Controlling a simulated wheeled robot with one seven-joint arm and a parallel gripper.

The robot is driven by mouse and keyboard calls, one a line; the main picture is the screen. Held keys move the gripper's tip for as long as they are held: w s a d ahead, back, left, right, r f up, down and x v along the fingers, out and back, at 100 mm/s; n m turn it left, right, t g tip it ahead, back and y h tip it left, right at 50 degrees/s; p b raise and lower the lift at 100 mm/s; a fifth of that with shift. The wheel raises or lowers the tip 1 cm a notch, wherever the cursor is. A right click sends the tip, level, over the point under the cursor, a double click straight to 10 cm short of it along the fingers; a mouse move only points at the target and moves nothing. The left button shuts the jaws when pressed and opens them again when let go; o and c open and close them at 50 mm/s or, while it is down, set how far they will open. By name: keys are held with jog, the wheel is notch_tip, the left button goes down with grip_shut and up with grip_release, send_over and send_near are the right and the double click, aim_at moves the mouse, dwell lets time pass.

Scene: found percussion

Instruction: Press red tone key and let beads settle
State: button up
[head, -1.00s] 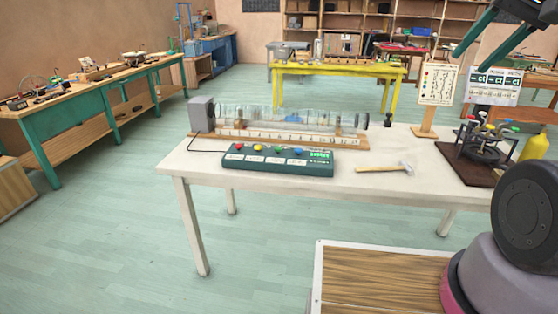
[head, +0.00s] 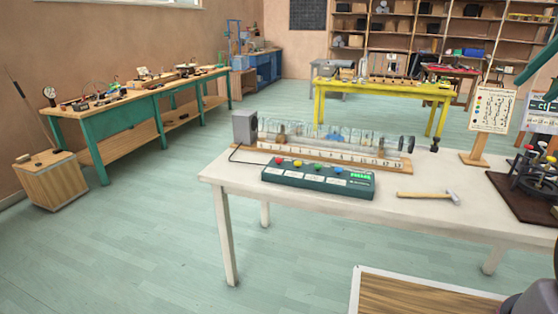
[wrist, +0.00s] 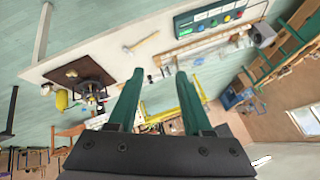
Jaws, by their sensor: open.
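A dark green key box (head: 318,182) lies on the white table, with a row of coloured keys on top. The red tone key (head: 278,161) is the leftmost. A clear horizontal tube (head: 360,141) lies behind the box, with a grey block (head: 244,127) at its left end. Beads in the tube are too small to tell. In the wrist view, my gripper (wrist: 160,78) is open and empty, well away from the table. The key box (wrist: 205,20) shows there at the top right, apart from the fingers. A green part of my arm shows at the head view's right edge.
A hammer (head: 430,196) lies right of the box on the white table (head: 240,180). A chart stand (head: 493,110) and a dark board with a metal stand (head: 535,180) are at the right. Green (head: 130,115) and yellow (head: 378,92) benches stand behind. Floor left of the table is clear.

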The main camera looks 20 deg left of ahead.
grip_shut()
dwell(1.5)
